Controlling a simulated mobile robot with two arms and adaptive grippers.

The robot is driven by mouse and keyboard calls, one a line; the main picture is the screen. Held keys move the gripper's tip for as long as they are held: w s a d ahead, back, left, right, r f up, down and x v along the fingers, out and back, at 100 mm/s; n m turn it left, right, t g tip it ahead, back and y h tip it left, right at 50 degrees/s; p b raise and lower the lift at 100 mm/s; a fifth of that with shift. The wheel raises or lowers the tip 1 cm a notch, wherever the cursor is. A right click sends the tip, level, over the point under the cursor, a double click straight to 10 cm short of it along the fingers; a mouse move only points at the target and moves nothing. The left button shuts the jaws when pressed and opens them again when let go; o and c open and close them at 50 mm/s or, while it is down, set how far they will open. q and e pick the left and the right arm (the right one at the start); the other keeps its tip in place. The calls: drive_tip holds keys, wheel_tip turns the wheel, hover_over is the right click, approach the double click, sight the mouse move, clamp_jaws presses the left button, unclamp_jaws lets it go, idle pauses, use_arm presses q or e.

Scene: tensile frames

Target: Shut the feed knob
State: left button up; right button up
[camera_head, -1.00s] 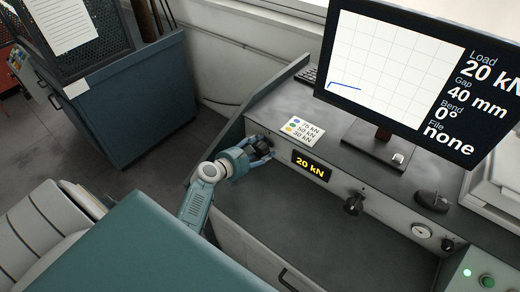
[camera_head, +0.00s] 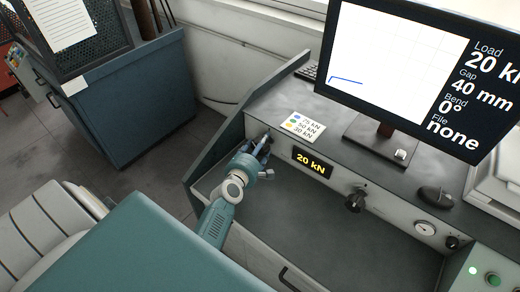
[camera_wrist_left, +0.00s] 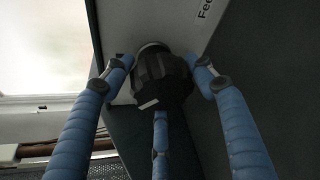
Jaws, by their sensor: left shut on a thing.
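The feed knob (camera_wrist_left: 162,80) is a black, faceted knob with a white mark at its lower left edge in the left wrist view. It sits on a light panel, beside a partly cut-off label (camera_wrist_left: 205,10) reading "Fee". My left gripper (camera_wrist_left: 160,88) has its blue fingers around the knob and is shut on it. In the head view the left gripper (camera_head: 260,150) is at the left end of the console front, and its fingers mostly hide the knob. My right gripper is in no view.
A display (camera_head: 310,163) right of the gripper reads 20 kN. Another black knob (camera_head: 355,202) and a gauge (camera_head: 425,228) are further right. The monitor (camera_head: 390,70) stands behind. A raised side panel (camera_head: 250,115) bounds the console close on the left.

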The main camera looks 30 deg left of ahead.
use_arm(q)
drive_tip(key=m+b, duration=0.1)
drive_tip(key=f+m+y+b, duration=0.1)
drive_tip(key=m+b, duration=0.1)
drive_tip(key=b, duration=0.1)
drive_tip(key=shift+s+d+f+m+t, duration=0.1)
drive_tip(key=shift+s+f+m+t, duration=0.1)
drive_tip(key=shift+f+m+t, duration=0.15)
drive_tip(key=shift+r+m+t+y+b, duration=0.2)
drive_tip(key=shift+m+t+y+b, duration=0.15)
drive_tip(key=shift+m+b, duration=0.4)
drive_tip(key=shift+r+m+t+y+b, duration=0.25)
drive_tip(key=shift+m+t+b, duration=0.15)
drive_tip(key=shift+m+b, duration=0.3)
drive_tip(key=shift+a, duration=0.2)
drive_tip(key=o, duration=1.1)
drive_tip(key=shift+a, duration=0.1)
drive_tip(key=shift+r, duration=0.15)
drive_tip(key=shift+r, duration=0.1)
drive_tip(key=shift+w, duration=0.1)
